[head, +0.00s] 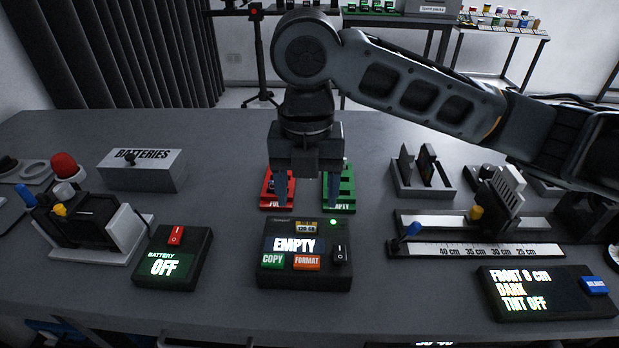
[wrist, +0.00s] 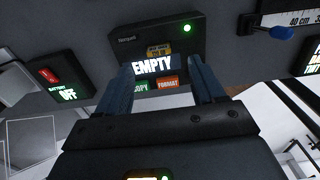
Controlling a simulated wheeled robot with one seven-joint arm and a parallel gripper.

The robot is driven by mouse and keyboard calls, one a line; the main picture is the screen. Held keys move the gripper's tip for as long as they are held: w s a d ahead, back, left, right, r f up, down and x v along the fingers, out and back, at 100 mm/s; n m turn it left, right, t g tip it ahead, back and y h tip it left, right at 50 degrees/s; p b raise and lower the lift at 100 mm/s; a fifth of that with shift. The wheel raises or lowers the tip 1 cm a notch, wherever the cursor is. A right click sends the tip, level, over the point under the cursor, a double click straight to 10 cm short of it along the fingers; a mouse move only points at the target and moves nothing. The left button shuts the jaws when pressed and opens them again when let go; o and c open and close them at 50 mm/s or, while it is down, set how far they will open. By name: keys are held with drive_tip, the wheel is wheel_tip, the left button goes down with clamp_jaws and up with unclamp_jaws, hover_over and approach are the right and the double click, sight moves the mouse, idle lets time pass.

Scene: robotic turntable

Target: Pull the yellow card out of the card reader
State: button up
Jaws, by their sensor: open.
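The card reader (head: 305,262) is a black box in the middle of the table, with a lit display reading EMPTY, green COPY and orange FORMAT buttons, a black switch and a green light. The yellow card (head: 307,226) sits at the reader's back edge, above the display, with small dark lettering. In the wrist view the yellow card (wrist: 158,49) shows just beyond the fingertips. My gripper (head: 306,200) is open and empty, pointing down near the reader's back side. In the wrist view its two fingers (wrist: 160,66) frame the display, apart from the card.
Red (head: 270,190) and green (head: 347,192) trays stand behind the reader. A battery box (head: 173,257) is to the left, a BATTERIES box (head: 142,170) farther back. A ruler rail (head: 480,250) and a display box (head: 547,292) are to the right.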

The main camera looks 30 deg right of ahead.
sight(306, 223)
drive_tip(key=shift+f, duration=3.05)
drive_tip(key=shift+c, duration=0.4)
drive_tip(key=shift+a, duration=0.1)
drive_tip(key=c, duration=1)
drive_tip(key=shift+r, duration=0.1)
drive_tip(key=shift+c, duration=0.2)
drive_tip(key=shift+r, duration=0.15)
drive_tip(key=shift+r+p, duration=1.9)
drive_tip(key=shift+r, duration=0.35)
